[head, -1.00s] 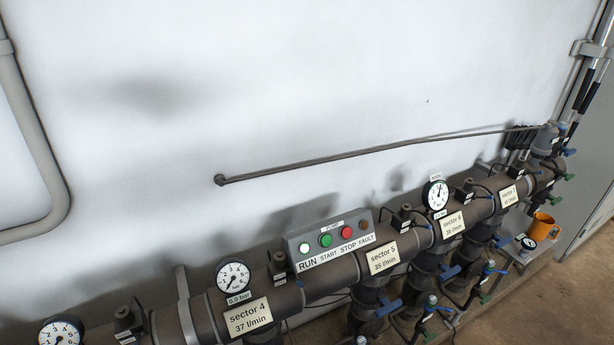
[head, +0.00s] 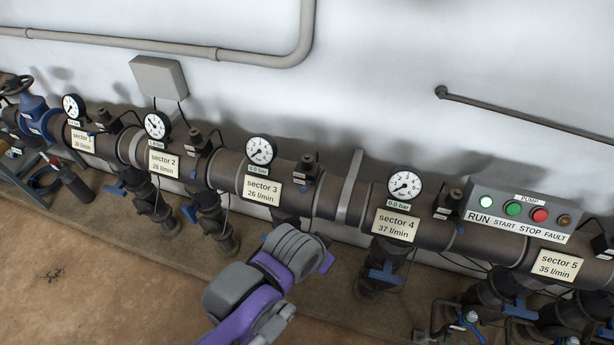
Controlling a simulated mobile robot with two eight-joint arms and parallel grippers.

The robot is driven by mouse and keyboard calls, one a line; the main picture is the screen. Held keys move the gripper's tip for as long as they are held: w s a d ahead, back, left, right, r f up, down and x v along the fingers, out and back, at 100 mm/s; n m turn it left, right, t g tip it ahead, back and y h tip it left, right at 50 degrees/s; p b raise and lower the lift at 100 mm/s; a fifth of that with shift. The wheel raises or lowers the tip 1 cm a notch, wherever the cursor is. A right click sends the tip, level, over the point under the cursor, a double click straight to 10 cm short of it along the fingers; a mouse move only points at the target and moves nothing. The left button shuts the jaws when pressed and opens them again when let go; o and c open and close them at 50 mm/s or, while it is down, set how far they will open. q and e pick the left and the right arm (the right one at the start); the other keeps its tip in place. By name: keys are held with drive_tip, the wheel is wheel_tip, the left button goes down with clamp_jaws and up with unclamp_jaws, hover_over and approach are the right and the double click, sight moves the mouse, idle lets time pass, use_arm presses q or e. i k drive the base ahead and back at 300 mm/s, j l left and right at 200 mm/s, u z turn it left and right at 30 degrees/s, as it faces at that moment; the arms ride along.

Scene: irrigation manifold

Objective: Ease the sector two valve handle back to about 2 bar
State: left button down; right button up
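The sector two plate (head: 163,162) reads "sector 2, 26 l/min" and sits on the manifold at left in the head view. Its round white gauge (head: 157,125) stands just above; needle and small readout are too small to read surely. A blue valve handle (head: 190,213) sits on a dark drop pipe (head: 210,208) below and right of the plate. It appears to be sector two's; another blue handle (head: 116,188) is on the drop pipe to its left. One of my arms, grey and purple, rises from the bottom centre, right of these handles. Neither gripper shows.
The sector 3 gauge (head: 260,150) and sector 4 gauge (head: 404,184) show 0.0 bar. The pump box (head: 521,212) with lit RUN lamp is at right. My arm hides the pipework under sector 3.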

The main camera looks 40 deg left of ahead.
sight(191, 212)
drive_tip(key=u, duration=2.55)
